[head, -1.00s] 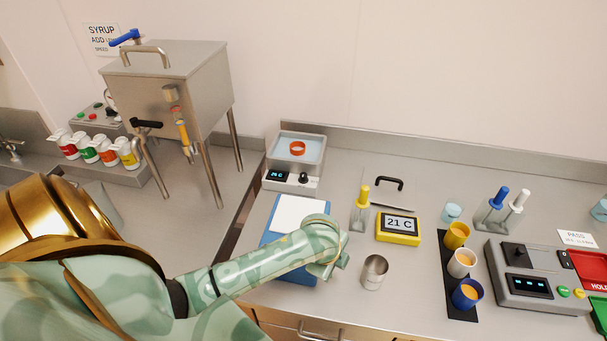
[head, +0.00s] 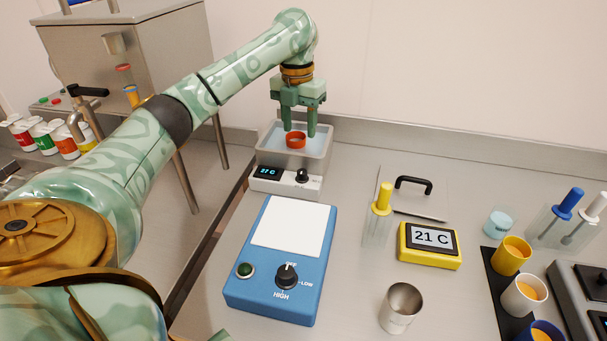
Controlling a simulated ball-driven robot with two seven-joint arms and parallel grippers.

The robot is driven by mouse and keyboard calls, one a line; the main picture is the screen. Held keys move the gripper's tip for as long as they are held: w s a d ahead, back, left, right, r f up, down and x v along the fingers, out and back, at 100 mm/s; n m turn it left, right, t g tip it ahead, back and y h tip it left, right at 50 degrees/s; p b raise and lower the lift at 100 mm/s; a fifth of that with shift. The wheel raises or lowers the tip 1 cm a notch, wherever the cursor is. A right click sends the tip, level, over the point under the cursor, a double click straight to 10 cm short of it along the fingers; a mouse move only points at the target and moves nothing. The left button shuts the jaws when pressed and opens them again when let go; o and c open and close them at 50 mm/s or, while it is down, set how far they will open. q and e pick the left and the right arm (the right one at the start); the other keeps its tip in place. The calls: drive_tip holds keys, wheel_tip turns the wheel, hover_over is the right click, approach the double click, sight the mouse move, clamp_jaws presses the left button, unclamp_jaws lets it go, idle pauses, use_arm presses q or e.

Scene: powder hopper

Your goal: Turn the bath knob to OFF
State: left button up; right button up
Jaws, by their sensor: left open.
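The water bath (head: 312,183) stands at the back of the counter, with a lit display reading about 27 C on its front. Its black knob (head: 302,176) is on the front panel, right of the display; its pointer is too small to read. A red-orange ring (head: 295,140) sits in the bath's basin. My left gripper (head: 299,134) points down over the basin, open, its fingertips on either side of the ring; whether they touch it I cannot tell. My right gripper is not in view.
A blue hot plate (head: 279,301) with its own OFF-LOW-HIGH knob (head: 287,276) is in front of the bath. The steel hopper (head: 150,55) is at left.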

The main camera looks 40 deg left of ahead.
sight(302, 171)
use_arm(q)
wheel_tip(302, 171, down, 12)
drive_tip(key=b, duration=0.6)
drive_tip(key=shift+w+d+f, duration=0.1)
drive_tip(key=shift+d+f, duration=0.05)
drive_tip(key=shift+f+b, duration=0.3)
drive_tip(key=shift+f, duration=0.1)
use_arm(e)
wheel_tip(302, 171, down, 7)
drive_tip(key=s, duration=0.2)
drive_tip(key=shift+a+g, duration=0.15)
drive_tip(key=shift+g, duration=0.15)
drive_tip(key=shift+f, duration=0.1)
use_arm(q)
drive_tip(key=c, duration=1)
drive_tip(key=shift+r, duration=0.1)
